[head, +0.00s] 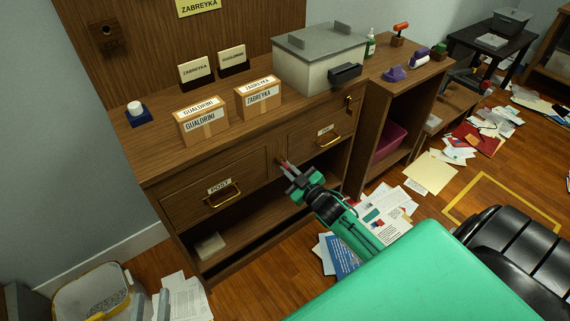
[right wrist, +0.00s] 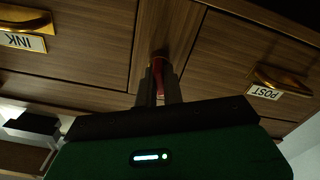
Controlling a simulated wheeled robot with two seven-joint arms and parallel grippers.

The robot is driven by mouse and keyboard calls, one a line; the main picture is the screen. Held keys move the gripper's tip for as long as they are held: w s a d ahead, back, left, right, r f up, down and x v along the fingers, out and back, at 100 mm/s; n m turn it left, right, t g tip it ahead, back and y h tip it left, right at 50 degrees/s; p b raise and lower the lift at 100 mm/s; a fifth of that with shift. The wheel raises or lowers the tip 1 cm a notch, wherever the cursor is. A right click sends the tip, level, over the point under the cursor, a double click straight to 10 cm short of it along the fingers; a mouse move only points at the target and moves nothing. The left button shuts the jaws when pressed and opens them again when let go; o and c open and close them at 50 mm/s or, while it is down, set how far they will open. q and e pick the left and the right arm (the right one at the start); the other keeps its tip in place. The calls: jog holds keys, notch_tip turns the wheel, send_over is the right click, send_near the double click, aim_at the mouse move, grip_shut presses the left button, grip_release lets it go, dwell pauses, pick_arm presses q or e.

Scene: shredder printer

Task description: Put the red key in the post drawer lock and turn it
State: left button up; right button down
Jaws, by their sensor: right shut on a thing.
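The post drawer (head: 236,187) is shut, with a brass handle and a POST label; it also shows at the right of the right wrist view (right wrist: 222,62). My right gripper (head: 290,171) is shut on the red key (right wrist: 160,80), at the drawer's right end near the upright between the two drawers. The key's front end meets or nearly meets a small lock (right wrist: 160,54); whether it is inside is hidden by the fingers and dark.
The ink drawer (head: 318,129) is shut, with a small brass piece (head: 349,103) at its right. Boxes (head: 203,123), signs and a grey-lidded bin (head: 318,60) stand on the cabinet top. A waste bin (head: 65,300) is at lower left. Papers litter the floor.

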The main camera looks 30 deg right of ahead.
aim_at(289, 170)
jog(key=shift+m+p, duration=0.35)
jog(key=shift+m, duration=0.15)
jog(key=c, duration=1.1)
grip_release()
jog(key=shift+s+r+p, duration=0.1)
jog(key=shift+s+p, duration=0.45)
jog(key=shift+s, duration=0.4)
jog(key=shift+s+d+p, duration=0.2)
jog(key=shift+s+p, duration=0.75)
jog(key=shift+s, duration=1.1)
